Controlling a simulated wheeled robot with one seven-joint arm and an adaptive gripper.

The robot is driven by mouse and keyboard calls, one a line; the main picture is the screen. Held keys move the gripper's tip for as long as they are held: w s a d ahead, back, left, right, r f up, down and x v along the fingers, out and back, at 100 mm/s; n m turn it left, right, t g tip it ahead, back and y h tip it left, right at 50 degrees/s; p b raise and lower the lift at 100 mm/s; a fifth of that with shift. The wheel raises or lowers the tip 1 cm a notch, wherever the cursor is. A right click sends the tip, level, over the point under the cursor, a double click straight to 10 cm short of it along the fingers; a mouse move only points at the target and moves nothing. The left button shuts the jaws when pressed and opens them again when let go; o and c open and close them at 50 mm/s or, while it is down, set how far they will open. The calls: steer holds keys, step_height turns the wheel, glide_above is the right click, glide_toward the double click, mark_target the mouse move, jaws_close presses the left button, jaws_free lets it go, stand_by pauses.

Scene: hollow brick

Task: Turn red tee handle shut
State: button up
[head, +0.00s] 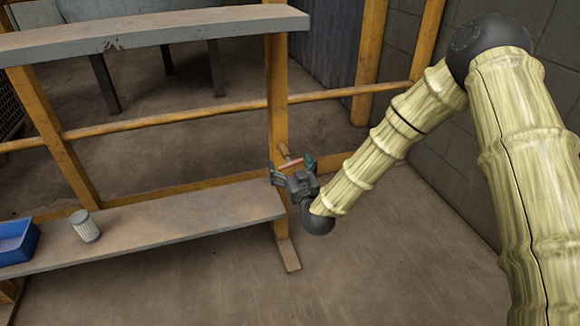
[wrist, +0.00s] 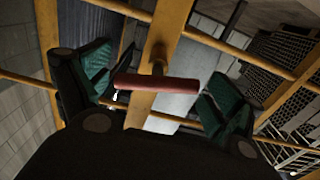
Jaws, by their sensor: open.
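The red tee handle (wrist: 157,83) shows in the wrist view as a red bar on a brown stem, fixed to a yellow wooden post (wrist: 166,40). The bar lies nearly level across the picture. My gripper (wrist: 155,92) is open, with one green-padded finger on each side of the bar. I cannot tell whether either finger touches it. In the head view the handle (head: 291,164) is small and partly hidden by my gripper (head: 291,168), which is at the post just above the lower shelf's right end.
A lower wooden shelf (head: 170,228) bears a blue bin (head: 18,243) and a ribbed light-coloured canister (head: 85,226) at the left. A grey upper shelf (head: 150,35) and yellow rails (head: 170,117) run across the frame. The floor (head: 390,260) at the front right is clear.

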steer(key=c, duration=0.7)
steer(key=shift+r+m+p, duration=0.2)
steer(key=shift+m+p, duration=0.5)
steer(key=shift+c, duration=0.2)
steer(key=shift+s+a+f+m+p, duration=0.15)
steer(key=shift+m+p, duration=0.2)
steer(key=shift+m, duration=0.35)
steer(key=o, duration=0.7)
steer(key=shift+a, duration=0.15)
steer(key=shift+o, duration=0.2)
steer(key=shift+d, duration=0.3)
steer(key=v, duration=1.2)
